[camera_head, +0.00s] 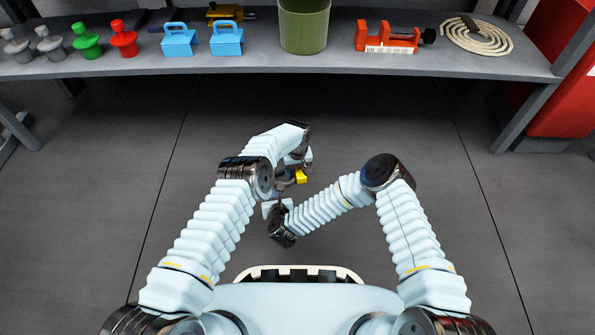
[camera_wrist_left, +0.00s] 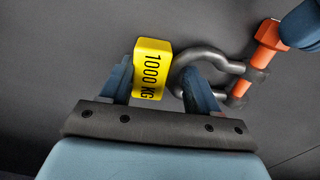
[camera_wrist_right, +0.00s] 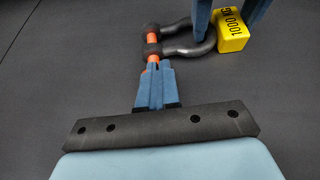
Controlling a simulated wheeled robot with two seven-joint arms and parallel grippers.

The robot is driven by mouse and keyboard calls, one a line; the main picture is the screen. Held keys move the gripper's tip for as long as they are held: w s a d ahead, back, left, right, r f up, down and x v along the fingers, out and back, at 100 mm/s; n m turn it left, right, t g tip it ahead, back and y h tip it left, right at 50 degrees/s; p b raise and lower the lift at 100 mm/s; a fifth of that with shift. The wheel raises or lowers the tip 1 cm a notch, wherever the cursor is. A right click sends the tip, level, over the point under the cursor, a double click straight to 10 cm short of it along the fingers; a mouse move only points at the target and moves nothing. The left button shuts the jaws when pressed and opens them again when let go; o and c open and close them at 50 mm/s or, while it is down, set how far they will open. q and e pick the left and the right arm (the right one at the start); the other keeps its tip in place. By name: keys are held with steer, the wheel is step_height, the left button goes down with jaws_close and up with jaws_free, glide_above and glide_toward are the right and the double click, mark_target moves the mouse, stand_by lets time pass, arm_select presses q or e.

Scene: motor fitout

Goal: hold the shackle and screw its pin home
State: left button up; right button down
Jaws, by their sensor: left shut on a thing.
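The dark grey shackle bow (camera_wrist_left: 213,56) hangs clear of the floor, with a yellow block marked 1000 KG (camera_wrist_left: 152,68) at its closed end. My left gripper (camera_wrist_left: 157,72) has its fingers on either side of the block and is shut on this end of the shackle. The orange pin (camera_wrist_left: 268,46) passes across the shackle's two eyes; it also shows in the right wrist view (camera_wrist_right: 152,38). My right gripper (camera_wrist_right: 155,66) is in line with the pin, its fingers close together around the pin's end. How deep the thread sits cannot be told.
A grey shelf (camera_head: 180,68) stands ahead. It holds red, green and grey knobbed pieces, two blue handled blocks (camera_head: 178,40), a green bin (camera_head: 304,28), an orange clamp (camera_head: 386,38) and coiled rope (camera_head: 476,38). The floor around my arms is clear.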

steer(key=shift+d, duration=0.15)
stand_by(0.4)
steer(key=shift+r, duration=0.3)
steer(key=shift+s+d, duration=0.2)
steer(key=shift+s, duration=0.8)
steer(key=shift+s+d, duration=0.2)
steer(key=shift+s, duration=0.75)
steer(key=shift+s+d, duration=0.2)
steer(key=shift+s, duration=0.8)
steer(key=shift+s+a+f, duration=0.1)
steer(key=shift+s+a, duration=0.25)
steer(key=shift+a, duration=0.25)
steer(key=shift+s+a+f, duration=0.1)
steer(key=shift+s+a, duration=0.2)
steer(key=shift+a, duration=0.45)
steer(key=shift+w+a+f, duration=0.1)
steer(key=shift+w+a, duration=0.1)
steer(key=shift+w, duration=0.9)
steer(key=shift+w+a+r, duration=0.1)
steer(key=shift+w+a, duration=0.15)
steer(key=shift+w, duration=0.9)
steer(key=shift+w+a+f, duration=0.1)
steer(key=shift+w+a, duration=0.1)
steer(key=shift+w, duration=0.9)
steer(key=shift+d, duration=0.35)
